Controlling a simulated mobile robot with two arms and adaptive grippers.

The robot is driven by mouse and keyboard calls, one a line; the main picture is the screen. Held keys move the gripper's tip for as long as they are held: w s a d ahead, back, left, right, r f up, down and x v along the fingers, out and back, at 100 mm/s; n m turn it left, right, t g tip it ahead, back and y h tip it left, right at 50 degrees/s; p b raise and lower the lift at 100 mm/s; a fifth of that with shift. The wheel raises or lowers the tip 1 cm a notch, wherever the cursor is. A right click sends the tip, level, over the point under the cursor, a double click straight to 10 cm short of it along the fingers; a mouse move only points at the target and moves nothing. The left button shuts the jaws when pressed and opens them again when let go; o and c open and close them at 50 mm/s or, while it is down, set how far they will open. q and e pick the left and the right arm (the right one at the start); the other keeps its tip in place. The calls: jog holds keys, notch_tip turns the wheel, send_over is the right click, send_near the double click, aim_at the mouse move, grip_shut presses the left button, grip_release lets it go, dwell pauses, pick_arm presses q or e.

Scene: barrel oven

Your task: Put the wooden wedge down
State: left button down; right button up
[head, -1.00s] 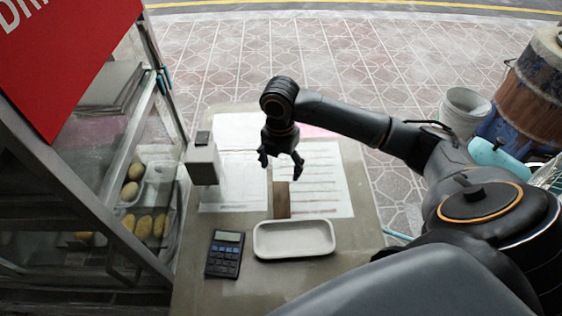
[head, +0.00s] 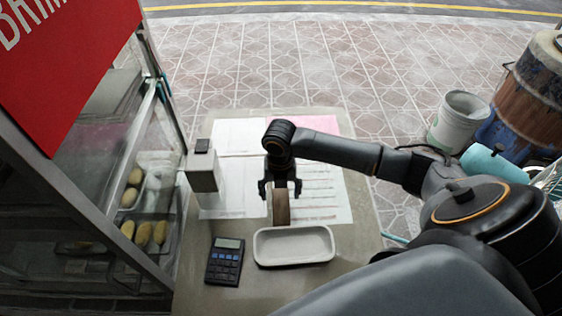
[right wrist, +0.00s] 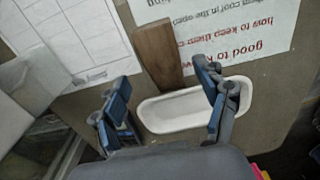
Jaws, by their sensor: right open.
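The wooden wedge (head: 281,209) is a brown block lying on the table, partly over the right printed sheet, just behind the white tray. In the right wrist view the wedge (right wrist: 157,52) lies flat across the sheet's edge, beyond my fingertips. My right gripper (head: 281,188) is open over the far end of the wedge, its fingers spread to either side of it in the picture. In the right wrist view the open fingers of my right gripper (right wrist: 164,90) have nothing between them. I cannot tell the exact height above the wedge. My left gripper is not in view.
The white tray (head: 262,259) sits in front of the wedge, with a calculator (head: 225,261) to its left. A white box (head: 203,172) stands at the table's left, near the glass cabinet (head: 120,150). Bare table (head: 358,246) shows right of the tray.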

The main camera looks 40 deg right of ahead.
aim_at(281, 202)
notch_tip(281, 202, down, 5)
jog(key=shift+s+d+f+p, duration=0.1)
jog(key=shift+p, duration=0.35)
jog(key=c, duration=1.5)
jog(key=shift+o, duration=0.2)
jog(key=shift+r, duration=0.2)
